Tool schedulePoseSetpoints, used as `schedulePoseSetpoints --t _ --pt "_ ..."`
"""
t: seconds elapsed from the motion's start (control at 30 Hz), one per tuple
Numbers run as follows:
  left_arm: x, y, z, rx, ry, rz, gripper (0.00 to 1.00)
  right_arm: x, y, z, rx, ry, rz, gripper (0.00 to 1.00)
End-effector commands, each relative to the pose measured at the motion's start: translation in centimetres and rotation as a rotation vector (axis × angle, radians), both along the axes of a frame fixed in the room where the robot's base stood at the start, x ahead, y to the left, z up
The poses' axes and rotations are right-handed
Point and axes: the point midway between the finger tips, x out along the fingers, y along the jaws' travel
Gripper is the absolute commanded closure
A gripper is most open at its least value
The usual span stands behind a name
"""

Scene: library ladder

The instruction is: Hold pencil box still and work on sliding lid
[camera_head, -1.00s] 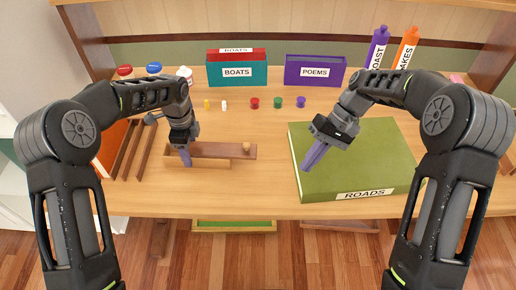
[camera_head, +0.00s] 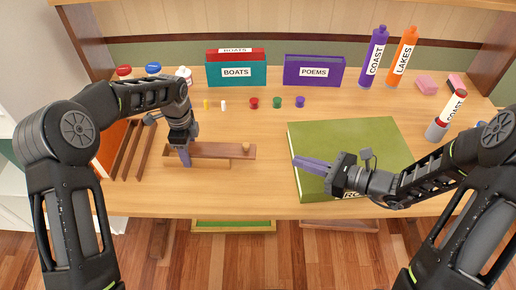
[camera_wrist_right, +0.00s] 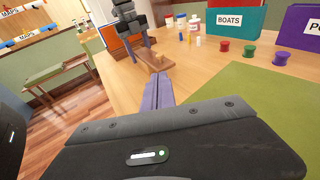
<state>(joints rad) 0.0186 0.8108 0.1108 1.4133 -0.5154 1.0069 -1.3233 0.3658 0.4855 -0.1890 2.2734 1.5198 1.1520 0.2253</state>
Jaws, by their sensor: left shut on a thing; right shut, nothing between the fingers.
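The pencil box (camera_head: 204,163) is a light wooden box low on the table, left of centre. Its darker brown sliding lid (camera_head: 222,150) lies on top and reaches out past the box's right end, with a small round knob (camera_head: 246,146) near that end. My left gripper (camera_head: 185,158) is shut on the pencil box at its left part, pointing down; its fingers hide some of it. My right gripper (camera_head: 297,161) is shut and empty, pointing left over the green book's left edge, apart from the lid. In the right wrist view, the lid's knob (camera_wrist_right: 158,57) shows beyond the shut fingers (camera_wrist_right: 157,78).
The large green book (camera_head: 345,140) lies under my right gripper. Boats boxes (camera_head: 237,74) and a purple Poems box (camera_head: 314,72) stand at the back. Bare table lies between pencil box and book.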

Motion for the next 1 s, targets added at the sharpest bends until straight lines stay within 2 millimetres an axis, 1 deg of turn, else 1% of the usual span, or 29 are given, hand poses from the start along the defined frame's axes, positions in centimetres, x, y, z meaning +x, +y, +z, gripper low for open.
schedulePoseSetpoints --t 0.2,0.37,0.57,0.8,1.0 --pt "0.0 0.0 0.0 0.000 -0.001 0.000 0.95 0.2 0.3 0.0 -0.001 -0.003 0.003 1.00" --pt "0.0 0.0 0.0 0.000 -0.001 0.000 0.95 0.8 1.4 -0.3 -0.001 -0.003 0.005 1.00" --pt "0.0 0.0 0.0 0.000 -0.001 0.000 0.95 2.5 4.1 -1.0 -0.001 -0.002 0.008 1.00" --pt "0.0 0.0 0.0 0.000 -0.001 0.000 0.95 5.2 8.2 -2.0 -0.001 -0.003 0.008 1.00" --pt "0.0 0.0 0.0 0.000 -0.001 0.000 0.95 6.9 10.6 -2.6 -0.002 -0.003 0.005 1.00"
